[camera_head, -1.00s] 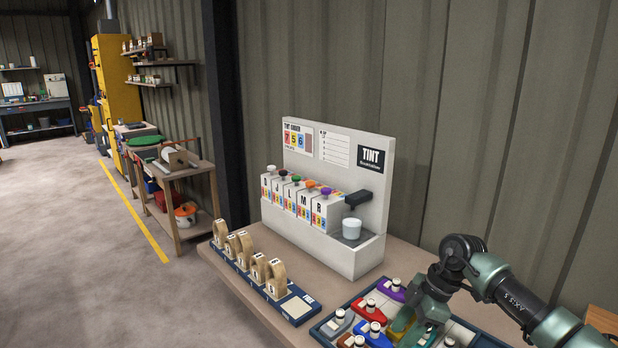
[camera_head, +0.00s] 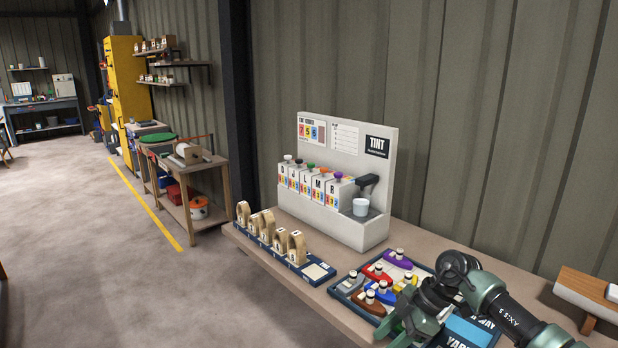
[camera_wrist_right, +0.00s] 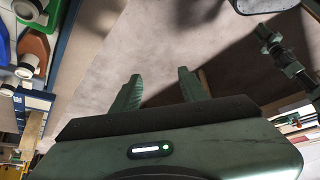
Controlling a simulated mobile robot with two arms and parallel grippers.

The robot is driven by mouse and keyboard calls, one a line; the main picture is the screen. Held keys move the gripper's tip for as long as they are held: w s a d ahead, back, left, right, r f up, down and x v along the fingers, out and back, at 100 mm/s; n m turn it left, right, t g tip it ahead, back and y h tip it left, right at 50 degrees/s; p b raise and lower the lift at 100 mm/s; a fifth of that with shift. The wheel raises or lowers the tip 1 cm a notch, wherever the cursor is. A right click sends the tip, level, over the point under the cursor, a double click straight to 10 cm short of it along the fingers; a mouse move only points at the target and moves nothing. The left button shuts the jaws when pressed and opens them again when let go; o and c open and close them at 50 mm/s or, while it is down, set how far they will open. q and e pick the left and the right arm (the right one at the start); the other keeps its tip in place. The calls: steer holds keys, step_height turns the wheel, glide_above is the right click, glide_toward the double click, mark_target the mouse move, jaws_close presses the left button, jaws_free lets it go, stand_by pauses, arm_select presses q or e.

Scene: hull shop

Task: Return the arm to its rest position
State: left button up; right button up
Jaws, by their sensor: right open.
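My arm hides part of the tray.
A tint dispenser (camera_head: 335,222) with a white cup (camera_head: 361,207) stands at the back of the bench (camera_head: 420,236). A blue rack (camera_head: 318,272) with wooden pieces lies along its front edge. A wooden stand (camera_head: 590,290) is at the right. Open floor (camera_head: 110,260) lies left.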

steer(key=a+f+m+t+y, duration=0.2)
steer(key=a+f+t+y, duration=0.3)
steer(key=a+f+y, duration=0.35)
steer(key=s+d+f+m+t+h, duration=0.2)
steer(key=s+d+f+m+h, duration=0.1)
steer(key=f, duration=0.6)
steer(key=s+d+f+m+t+h, duration=0.2)
steer(key=s+d+f+m+h, duration=0.15)
steer(key=f, duration=0.45)
steer(key=s+d+f+m+t+h, duration=0.2)
steer(key=s+d+f+m+h, duration=0.15)
steer(key=f, duration=0.55)
steer(key=s+d+f+m+g+h, duration=0.1)
steer(key=s+d+f+g+h, duration=0.1)
steer(key=s+f, duration=0.65)
steer(key=s+d+f+m+g+h, duration=0.25)
steer(key=s+f, duration=0.35)
steer(key=s, duration=0.6)
steer(key=s+f+g, duration=0.2)
steer(key=s, duration=0.9)
steer(key=s+f+g, duration=0.3)
steer(key=s, duration=0.8)
steer(key=shift+s+d+g, duration=0.25)
steer(key=shift+s+g, duration=0.1)
steer(key=shift+s, duration=0.05)
